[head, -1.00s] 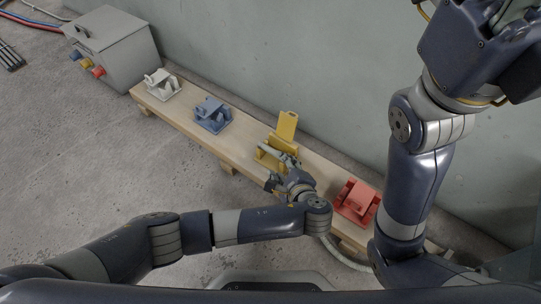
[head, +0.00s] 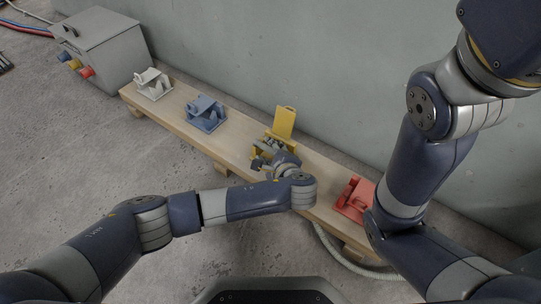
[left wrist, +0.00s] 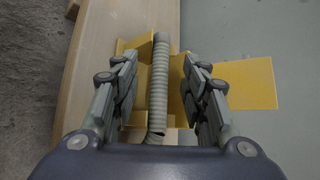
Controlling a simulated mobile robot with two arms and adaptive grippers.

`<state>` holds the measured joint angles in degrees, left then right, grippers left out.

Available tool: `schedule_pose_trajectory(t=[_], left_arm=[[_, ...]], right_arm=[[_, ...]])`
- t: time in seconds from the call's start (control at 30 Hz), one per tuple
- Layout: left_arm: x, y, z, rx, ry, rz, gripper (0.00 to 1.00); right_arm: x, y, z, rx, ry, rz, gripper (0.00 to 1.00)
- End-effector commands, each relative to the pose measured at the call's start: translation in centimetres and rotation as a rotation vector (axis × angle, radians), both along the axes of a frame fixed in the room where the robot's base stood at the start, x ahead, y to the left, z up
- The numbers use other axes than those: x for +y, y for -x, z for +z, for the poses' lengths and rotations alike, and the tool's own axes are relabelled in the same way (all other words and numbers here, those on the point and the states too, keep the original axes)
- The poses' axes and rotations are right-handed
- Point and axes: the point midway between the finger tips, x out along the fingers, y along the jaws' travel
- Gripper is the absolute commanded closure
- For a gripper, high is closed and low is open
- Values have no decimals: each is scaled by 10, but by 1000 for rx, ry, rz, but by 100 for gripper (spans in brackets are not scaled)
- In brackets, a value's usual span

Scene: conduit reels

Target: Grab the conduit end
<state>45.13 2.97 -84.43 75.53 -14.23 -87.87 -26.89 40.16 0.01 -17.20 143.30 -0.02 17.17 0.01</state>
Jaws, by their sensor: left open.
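The conduit (left wrist: 160,85) is a ribbed beige tube. In the left wrist view it runs upright in the picture between the two fingers of my left gripper (left wrist: 163,82), with a visible gap on each side. Its upper end (left wrist: 160,38) shows just beyond the fingertips. The yellow holder (left wrist: 250,85) lies behind it; in the head view its tall plate (head: 285,122) stands on the bench. My left gripper (head: 268,150) is open there and covers part of the holder. My right arm rises at the right, its gripper out of frame.
A low wooden bench (head: 235,141) runs along the wall. It bears a white holder (head: 153,85), a blue holder (head: 205,113) and a red holder (head: 354,198). A grey box (head: 103,45) stands at its far left end. A pale hose (head: 345,258) curves below the bench.

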Motion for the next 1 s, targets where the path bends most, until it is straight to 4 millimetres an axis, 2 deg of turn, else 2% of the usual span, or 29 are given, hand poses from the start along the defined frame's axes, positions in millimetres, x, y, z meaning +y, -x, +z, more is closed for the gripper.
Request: schedule_pose_trajectory(t=[0.03,0.13,0.47,0.5,0.67,0.7,1.0], left_arm=[[2,-6,-7,-3,-1,0,59],[5,-12,-10,0,-1,0,59],[6,-16,-9,0,-1,0,59],[6,-16,-9,1,-1,1,61],[6,-15,-9,1,-1,0,98],[6,-15,-9,1,-1,0,100],[6,-15,-10,1,-1,0,100]], right_arm=[[0,0,-10,0,0,0,55],[0,0,-15,0,0,0,55],[0,0,-16,0,0,0,55],[0,0,-16,0,0,0,55],[0,0,-16,0,0,0,55],[0,0,-16,0,0,0,55],[0,0,-16,0,0,0,55]])
